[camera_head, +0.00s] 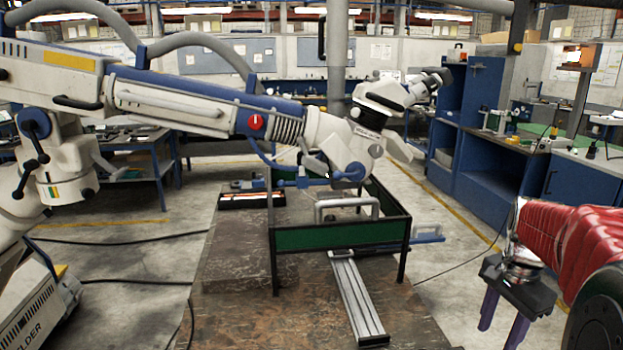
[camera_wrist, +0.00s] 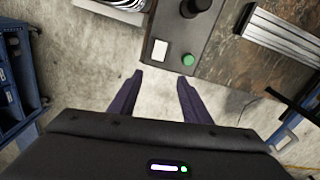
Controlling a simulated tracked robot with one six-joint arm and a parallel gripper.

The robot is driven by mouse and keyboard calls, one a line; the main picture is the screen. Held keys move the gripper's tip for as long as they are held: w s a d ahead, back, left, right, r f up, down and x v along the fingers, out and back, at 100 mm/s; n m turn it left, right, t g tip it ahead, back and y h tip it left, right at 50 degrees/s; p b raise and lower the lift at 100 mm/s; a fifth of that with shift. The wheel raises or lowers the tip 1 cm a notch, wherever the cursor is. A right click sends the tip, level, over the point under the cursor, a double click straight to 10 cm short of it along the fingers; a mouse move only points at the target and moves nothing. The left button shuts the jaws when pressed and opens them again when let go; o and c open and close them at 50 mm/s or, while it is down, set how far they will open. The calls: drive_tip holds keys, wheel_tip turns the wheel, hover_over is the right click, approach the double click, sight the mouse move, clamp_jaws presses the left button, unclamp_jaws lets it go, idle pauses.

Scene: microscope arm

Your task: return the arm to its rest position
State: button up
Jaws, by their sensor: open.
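The microscope arm (camera_head: 200,103), white and blue with a red knob (camera_head: 256,123), reaches from the left across the workbench (camera_head: 235,258). Its microscope head (camera_head: 365,130), with black eyepieces, hangs over the green-sided frame (camera_head: 340,236) on the bench. My gripper (camera_head: 497,337), with dark purple fingers, points downward at the lower right, beside the bench and apart from the microscope arm. In the wrist view my gripper (camera_wrist: 159,78) is open and empty over the floor. Ahead of it a green button (camera_wrist: 188,59) and a white label (camera_wrist: 160,49) sit on a dark panel.
A slotted metal rail (camera_head: 357,298) lies on the bench. A blue cabinet (camera_head: 480,130) and a side bench stand at the right. Black cables cross the floor at left, near a welder unit (camera_head: 38,310). Open floor lies between the bench and the blue cabinet.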

drive_tip(key=s+a+r+n+t, duration=0.1)
drive_tip(key=s+a+n, duration=0.2)
drive_tip(key=a+n, duration=0.2)
drive_tip(key=s+a+r+n+t, duration=0.1)
drive_tip(key=s+a+n, duration=0.3)
drive_tip(key=a, duration=0.8)
drive_tip(key=s+a+n+t, duration=0.3)
drive_tip(key=a+n, duration=0.3)
drive_tip(key=a, duration=0.3)
drive_tip(key=shift+s+r+n, duration=0.4)
drive_tip(key=shift+s, duration=0.2)
drive_tip(key=shift+c, duration=0.6)
drive_tip(key=shift+c, duration=1)
